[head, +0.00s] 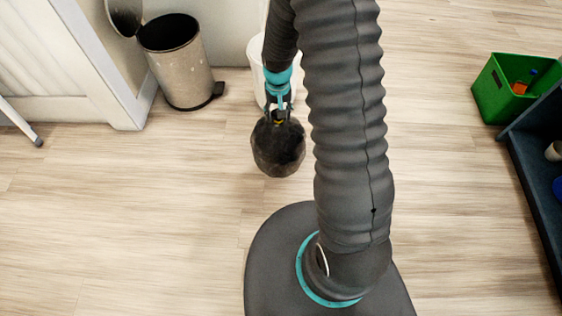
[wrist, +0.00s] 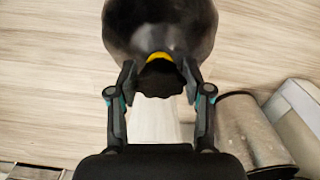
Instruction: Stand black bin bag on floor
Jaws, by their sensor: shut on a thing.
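The black bin bag (head: 278,150) hangs below my gripper (head: 278,112) in the head view, a rounded dark bag with its gathered neck at the top. In the wrist view the bag (wrist: 160,28) fills the top middle, with a yellow tie (wrist: 159,58) around its neck. My gripper's two fingers (wrist: 158,82) are shut on the neck from both sides. The bag's underside is hidden in the wrist view, and I cannot tell whether it touches the floor (head: 150,220).
A metal pedal bin (head: 183,75) with its lid open stands at the upper left. A white bin (head: 258,85) stands behind my gripper, partly hidden. A green crate (head: 495,90) and dark shelving (head: 530,165) are at the right. The wooden floor left of the bag is clear.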

